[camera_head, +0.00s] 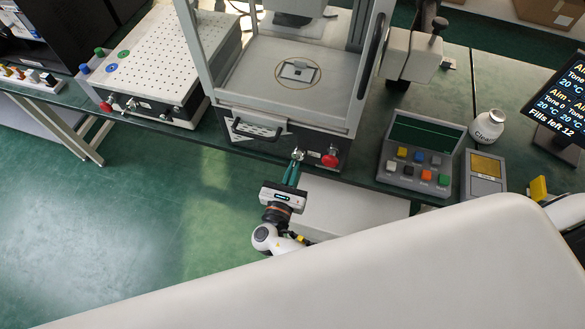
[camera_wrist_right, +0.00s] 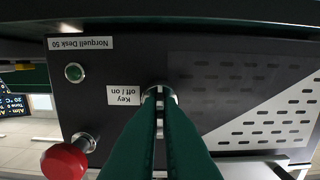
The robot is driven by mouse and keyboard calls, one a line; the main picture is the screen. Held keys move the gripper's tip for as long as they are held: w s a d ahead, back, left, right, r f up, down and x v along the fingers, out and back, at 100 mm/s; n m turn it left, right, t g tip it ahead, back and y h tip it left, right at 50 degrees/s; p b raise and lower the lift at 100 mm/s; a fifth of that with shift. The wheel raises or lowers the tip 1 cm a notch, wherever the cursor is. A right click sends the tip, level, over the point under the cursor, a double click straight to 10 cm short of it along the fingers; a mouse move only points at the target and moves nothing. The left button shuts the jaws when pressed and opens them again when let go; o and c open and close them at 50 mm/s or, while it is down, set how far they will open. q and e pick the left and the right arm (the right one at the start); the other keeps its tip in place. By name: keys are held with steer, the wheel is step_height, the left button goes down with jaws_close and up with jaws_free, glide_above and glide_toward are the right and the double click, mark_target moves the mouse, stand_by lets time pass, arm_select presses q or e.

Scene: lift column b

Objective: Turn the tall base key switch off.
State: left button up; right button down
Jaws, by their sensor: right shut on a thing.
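The tall base (camera_head: 262,118) is the grey machine with an upright frame at the back centre in the head view. Its key switch (camera_head: 298,154) sits on the dark front panel, left of a red knob. In the right wrist view the key switch (camera_wrist_right: 158,92) is a metal collar beside an upside-down label reading "Key off / on". My right gripper (camera_head: 292,174) has green fingers reaching up to the switch. In the wrist view its fingers (camera_wrist_right: 160,103) are shut on the key, which they mostly hide. I cannot tell which way the key points. My left gripper is not in view.
A vented plate (camera_wrist_right: 245,105) is on the other side.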

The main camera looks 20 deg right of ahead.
steer(key=shift+w+r, duration=0.1)
steer(key=shift+r, duration=0.05)
steer(key=c, duration=1.6)
jaws_free()
steer(key=shift+d, duration=0.1)
steer(key=b+v, duration=0.2)
steer(key=v, duration=1)
steer(key=shift+b, duration=0.3)
